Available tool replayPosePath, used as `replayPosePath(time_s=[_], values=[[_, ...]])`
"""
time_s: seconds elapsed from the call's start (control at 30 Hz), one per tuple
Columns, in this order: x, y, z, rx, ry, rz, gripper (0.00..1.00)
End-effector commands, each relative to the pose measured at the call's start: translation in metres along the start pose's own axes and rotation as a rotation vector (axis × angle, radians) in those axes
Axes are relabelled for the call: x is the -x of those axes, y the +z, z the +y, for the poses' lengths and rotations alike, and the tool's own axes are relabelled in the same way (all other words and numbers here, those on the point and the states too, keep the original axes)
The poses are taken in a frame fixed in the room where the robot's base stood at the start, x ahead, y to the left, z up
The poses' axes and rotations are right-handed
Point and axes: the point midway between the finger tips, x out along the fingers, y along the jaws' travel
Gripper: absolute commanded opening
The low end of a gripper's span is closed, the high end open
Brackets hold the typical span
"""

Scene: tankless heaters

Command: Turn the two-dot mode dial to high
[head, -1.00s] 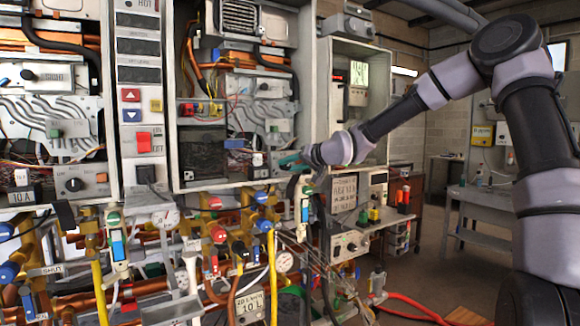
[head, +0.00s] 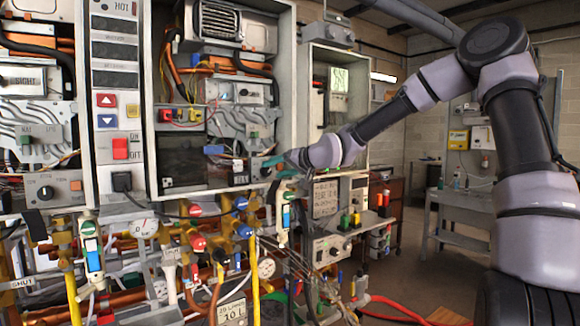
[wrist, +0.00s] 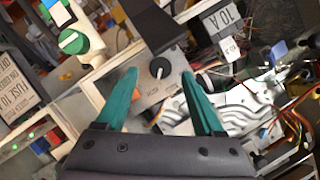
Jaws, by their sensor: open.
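In the wrist view a round black dial (wrist: 160,68) with a pale pointer mark sits on a grey metal panel (wrist: 150,90). Small lettering shows below it, too blurred to read; I cannot make out any dots. My gripper (wrist: 159,76) is open, its teal fingers on either side of the dial, with visible gaps. I cannot tell how far the fingertips are from the panel. In the head view my gripper (head: 280,164) is at the lower right of the middle heater cabinet (head: 285,90), and the dial there is mostly hidden.
Another black dial (head: 45,193) is on the left heater. A control box (head: 328,248) with a knob stands below my arm. Open floor lies at the right.

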Motion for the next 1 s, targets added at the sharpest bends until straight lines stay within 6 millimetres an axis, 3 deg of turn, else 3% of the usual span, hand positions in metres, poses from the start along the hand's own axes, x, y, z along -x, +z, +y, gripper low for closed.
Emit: replayPosePath(time_s=[0.2,0.5,1.0], values=[[0.035,-0.001,0.002,0.000,0.003,0.001,0.69],[0.070,0.000,0.002,-0.003,0.002,0.001,0.69],[0.081,0.001,0.000,-0.001,0.001,-0.001,0.69]])
